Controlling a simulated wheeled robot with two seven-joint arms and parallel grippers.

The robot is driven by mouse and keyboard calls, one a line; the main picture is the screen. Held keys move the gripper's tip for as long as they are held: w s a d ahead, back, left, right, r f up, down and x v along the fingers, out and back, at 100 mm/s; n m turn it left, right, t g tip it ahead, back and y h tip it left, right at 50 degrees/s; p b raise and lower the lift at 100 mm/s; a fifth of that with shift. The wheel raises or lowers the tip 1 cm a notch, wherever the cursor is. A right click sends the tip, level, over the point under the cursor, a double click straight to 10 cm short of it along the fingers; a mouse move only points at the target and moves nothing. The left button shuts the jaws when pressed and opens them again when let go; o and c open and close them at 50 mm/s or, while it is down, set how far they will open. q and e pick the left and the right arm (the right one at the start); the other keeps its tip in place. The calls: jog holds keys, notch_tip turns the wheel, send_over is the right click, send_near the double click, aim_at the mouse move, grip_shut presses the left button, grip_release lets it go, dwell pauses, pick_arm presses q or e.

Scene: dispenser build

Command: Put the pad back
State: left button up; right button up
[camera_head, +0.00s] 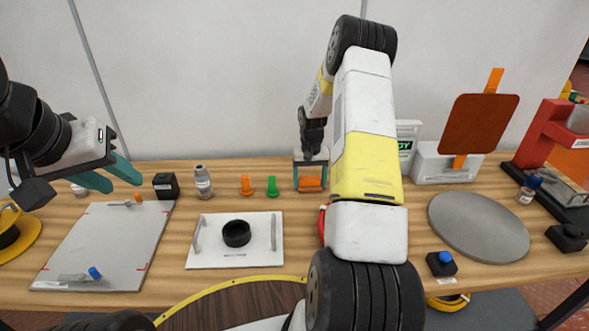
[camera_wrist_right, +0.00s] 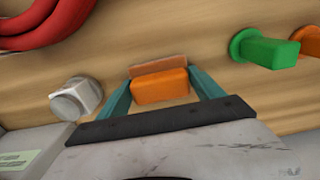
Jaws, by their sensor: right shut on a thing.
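My right gripper (camera_head: 311,184) is shut on an orange block with a brown strip along one edge, which looks like the pad (camera_head: 311,183). In the right wrist view the pad (camera_wrist_right: 160,88) sits between the two teal fingers, low over or touching the wooden table; I cannot tell which. My left gripper (camera_head: 112,178) is open and empty above the back of a grey board at the left. No place marked for the pad can be made out.
Orange (camera_head: 246,185) and green (camera_head: 272,187) pegs stand left of the right gripper. A white plate (camera_head: 262,250) with a black ring (camera_head: 236,233) lies in front. A grey disc (camera_head: 480,228), a brown paddle on a white base (camera_head: 430,167) and a red stand (camera_head: 535,140) are at the right.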

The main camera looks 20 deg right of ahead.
jog(key=o, duration=1.3)
notch_tip(320, 180, up, 12)
notch_tip(320, 180, up, 11)
jog(key=n+t, duration=0.1)
jog(key=t, duration=0.1)
send_over(310, 178)
jog(key=s+a, duration=0.5)
jog(key=s+a+r+n+t, duration=0.1)
jog(key=s+a+r, duration=0.2)
jog(key=s, duration=0.5)
jog(key=s+a+r+t+y, duration=0.1)
jog(key=s+a+r, duration=0.3)
jog(key=s, duration=0.4)
jog(key=s+a+r+n+t+y, duration=0.1)
jog(key=s+a+r+t, duration=0.1)
jog(key=s, duration=0.7)
jog(key=shift+a+r+n, duration=0.3)
jog(key=shift+a+r, duration=0.6)
jog(key=shift+a, duration=0.25)
jog(key=shift+s, duration=0.1)
